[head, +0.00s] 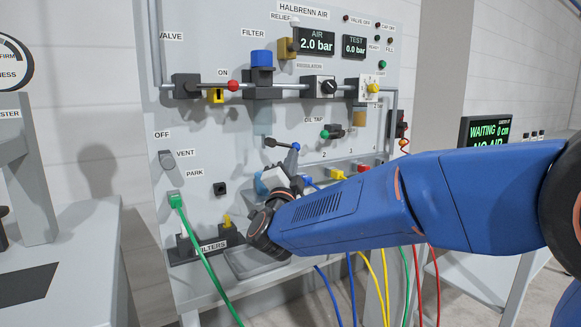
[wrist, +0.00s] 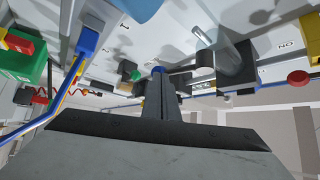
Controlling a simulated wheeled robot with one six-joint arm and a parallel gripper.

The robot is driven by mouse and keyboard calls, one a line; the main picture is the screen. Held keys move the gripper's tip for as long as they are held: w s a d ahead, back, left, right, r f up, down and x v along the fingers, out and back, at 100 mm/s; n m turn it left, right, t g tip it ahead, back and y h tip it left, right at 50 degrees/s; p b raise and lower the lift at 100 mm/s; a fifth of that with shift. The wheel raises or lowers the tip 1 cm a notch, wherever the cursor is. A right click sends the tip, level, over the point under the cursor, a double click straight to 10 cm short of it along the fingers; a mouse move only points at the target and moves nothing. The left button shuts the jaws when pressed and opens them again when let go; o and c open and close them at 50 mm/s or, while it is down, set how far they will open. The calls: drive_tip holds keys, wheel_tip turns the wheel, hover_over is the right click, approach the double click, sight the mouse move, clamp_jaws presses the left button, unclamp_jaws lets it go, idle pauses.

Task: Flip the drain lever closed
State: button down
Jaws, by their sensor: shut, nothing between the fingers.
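The drain lever (head: 283,144) is a short dark handle with a blue ball at its right end, below the clear filter bowl (head: 262,122) on the panel. It lies nearly level, its ball slightly lower than its pivot. In the wrist view the lever (wrist: 185,69) also shows, with its blue ball just beyond my fingertips. My gripper (head: 290,166) is just below the ball, fingers pointing up, shut and empty. In the wrist view my gripper (wrist: 160,80) overlaps the ball's lower edge; I cannot tell whether they touch.
The oil tap (head: 333,133) with a green knob is to the right of the lever. Yellow (head: 336,174) and red plugs with hanging hoses are near my arm. A green hose (head: 174,201) hangs at the left. A red knob (wrist: 299,77) is at the wrist view's right.

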drive_tip(key=shift+w+d+r, duration=0.1)
drive_tip(key=shift+w, duration=0.05)
drive_tip(key=shift+w+d+r+n+t+y, duration=0.1)
drive_tip(key=shift+d+r+n+t+y, duration=0.15)
drive_tip(key=shift+r+n, duration=0.1)
drive_tip(key=shift+w+d+r+n+t+y, duration=0.1)
drive_tip(key=shift+r+n+t+y, duration=0.05)
drive_tip(key=shift+r+n+t, duration=0.15)
idle(0.4)
